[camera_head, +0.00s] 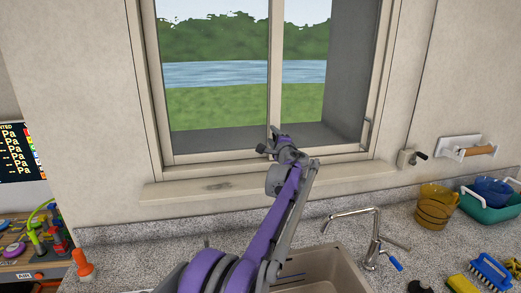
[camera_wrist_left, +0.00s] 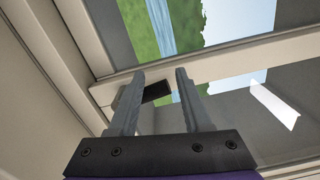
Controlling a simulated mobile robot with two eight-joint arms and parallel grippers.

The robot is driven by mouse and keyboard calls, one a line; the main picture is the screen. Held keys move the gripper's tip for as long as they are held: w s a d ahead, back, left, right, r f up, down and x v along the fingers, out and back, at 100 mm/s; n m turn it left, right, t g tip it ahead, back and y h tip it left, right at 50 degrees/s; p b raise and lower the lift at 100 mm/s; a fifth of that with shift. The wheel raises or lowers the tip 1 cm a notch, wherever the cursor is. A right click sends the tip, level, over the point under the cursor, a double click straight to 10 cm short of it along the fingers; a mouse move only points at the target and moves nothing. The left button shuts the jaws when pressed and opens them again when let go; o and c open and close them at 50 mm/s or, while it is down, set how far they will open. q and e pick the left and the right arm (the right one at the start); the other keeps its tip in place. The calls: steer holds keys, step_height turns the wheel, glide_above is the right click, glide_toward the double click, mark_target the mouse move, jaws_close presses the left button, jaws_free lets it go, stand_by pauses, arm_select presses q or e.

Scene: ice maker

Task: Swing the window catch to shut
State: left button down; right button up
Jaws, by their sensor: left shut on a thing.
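The window (camera_head: 220,80) has a pale frame and a middle upright. My left gripper (camera_head: 272,145) is at the foot of that upright, where it hides the window catch in the head view. In the left wrist view, a small dark piece that looks like the window catch (camera_wrist_left: 157,91) lies on the pale frame bar between my left gripper's fingers (camera_wrist_left: 160,76). The left gripper is shut on this catch, with the fingers some way apart. The catch's exact angle is hard to tell. My right gripper is in neither view.
A pale sill (camera_head: 165,193) runs below the window, above a speckled counter (camera_head: 130,250). A sink (camera_head: 335,268) and tap (camera_head: 372,235) are at front right. An amber bowl (camera_head: 435,207) and teal basin (camera_head: 492,211) stand farther right. An orange object (camera_head: 82,265) stands at left.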

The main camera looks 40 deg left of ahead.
arm_select(q)
steer(key=c, duration=0.8)
jaws_free()
steer(key=shift+w+d+f+h, duration=0.3)
steer(key=shift+w+d+f, duration=0.15)
steer(key=shift+w+d, duration=0.25)
steer(key=shift+o, duration=0.4)
steer(key=shift+s+d+f, duration=0.1)
steer(key=shift+t, duration=0.3)
steer(key=shift+d, duration=0.1)
steer(key=v, duration=0.6)
steer(key=shift+d, duration=0.3)
